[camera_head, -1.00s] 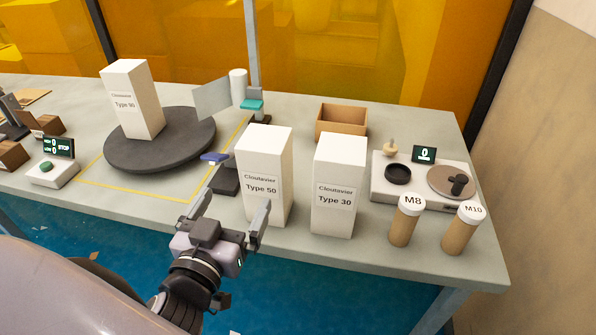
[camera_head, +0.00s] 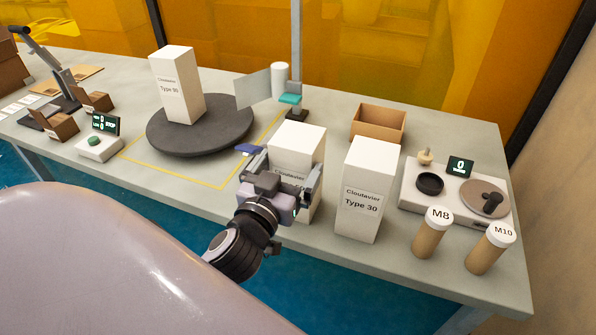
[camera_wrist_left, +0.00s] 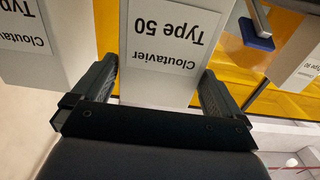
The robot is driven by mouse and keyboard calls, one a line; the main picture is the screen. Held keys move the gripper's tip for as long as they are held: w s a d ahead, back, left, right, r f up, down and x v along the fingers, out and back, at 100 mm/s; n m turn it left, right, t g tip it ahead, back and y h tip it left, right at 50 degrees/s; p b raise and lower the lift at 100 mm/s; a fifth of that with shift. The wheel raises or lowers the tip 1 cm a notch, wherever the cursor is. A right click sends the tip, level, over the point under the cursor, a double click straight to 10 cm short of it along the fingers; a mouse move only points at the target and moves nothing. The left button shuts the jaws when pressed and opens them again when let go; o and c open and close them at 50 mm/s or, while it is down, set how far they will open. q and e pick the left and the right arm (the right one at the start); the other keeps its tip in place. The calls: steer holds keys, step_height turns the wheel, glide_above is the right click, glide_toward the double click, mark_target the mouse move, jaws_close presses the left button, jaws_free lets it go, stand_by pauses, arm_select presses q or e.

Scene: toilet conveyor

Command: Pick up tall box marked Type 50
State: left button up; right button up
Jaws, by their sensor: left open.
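The tall white box marked Type 50 (camera_head: 297,142) stands upright on the table, its lower front mostly hidden by my left gripper (camera_head: 284,172) in the head view. In the left wrist view the Type 50 box (camera_wrist_left: 165,75) appears upside down between the two fingers of my left gripper (camera_wrist_left: 158,88). The gripper is open, with one finger on each side of the box; I cannot tell whether they touch it. My right gripper is not in view.
The white Type 30 box (camera_head: 367,185) stands close to the right. A Type 90 box (camera_head: 178,85) stands on a dark turntable (camera_head: 200,140) at back left. M8 (camera_head: 431,235) and M10 (camera_head: 489,250) tubes stand at the right edge. A cardboard tray (camera_head: 377,125) lies behind.

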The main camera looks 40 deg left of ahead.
arm_select(q)
steer(key=shift+p+x, duration=0.45)
steer(key=shift+x, duration=2)
steer(key=shift+c, duration=0.3)
steer(key=c, duration=1)
steer(key=shift+r, duration=0.1)
steer(key=shift+c, duration=1.3)
steer(key=shift+r, duration=0.1)
